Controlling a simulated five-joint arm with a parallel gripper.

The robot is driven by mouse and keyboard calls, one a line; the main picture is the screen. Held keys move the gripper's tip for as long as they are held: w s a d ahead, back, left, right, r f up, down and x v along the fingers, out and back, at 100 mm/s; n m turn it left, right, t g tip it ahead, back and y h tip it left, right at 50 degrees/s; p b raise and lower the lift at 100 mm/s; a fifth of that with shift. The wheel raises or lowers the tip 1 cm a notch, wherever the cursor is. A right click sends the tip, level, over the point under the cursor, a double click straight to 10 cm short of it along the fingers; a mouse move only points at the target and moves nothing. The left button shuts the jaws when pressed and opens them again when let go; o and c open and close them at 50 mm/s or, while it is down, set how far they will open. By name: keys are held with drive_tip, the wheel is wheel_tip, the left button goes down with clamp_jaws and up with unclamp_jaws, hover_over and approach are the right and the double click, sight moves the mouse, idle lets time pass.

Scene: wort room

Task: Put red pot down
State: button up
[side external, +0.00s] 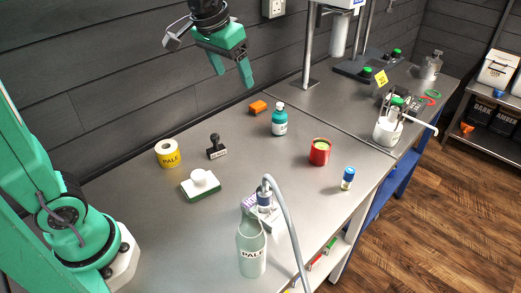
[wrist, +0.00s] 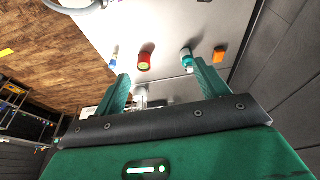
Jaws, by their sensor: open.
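The red pot (side external: 320,152) stands upright on the grey table (side external: 240,225), towards its front right edge. Its contents look yellow-green. It also shows in the wrist view (wrist: 145,57), beyond my fingertips. My gripper (side external: 231,77) is open and empty, high above the back of the table in the side view. It is well apart from the pot, up and to its left. In the wrist view my two green fingers (wrist: 160,72) are spread with nothing between them.
A teal bottle (side external: 279,120) and an orange block (side external: 258,107) stand behind the pot. A small blue-capped vial (side external: 347,178) is at its right. Bare table lies left of the pot.

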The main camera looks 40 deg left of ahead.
drive_tip(key=s+a+f+t, duration=0.1)
drive_tip(key=s+f, duration=0.2)
drive_tip(key=s, duration=0.5)
drive_tip(key=s+a+f+t, duration=0.1)
drive_tip(key=s+a+f, duration=0.1)
drive_tip(key=s, duration=0.6)
drive_tip(key=shift+s+f, duration=0.3)
drive_tip(key=shift+f, duration=0.2)
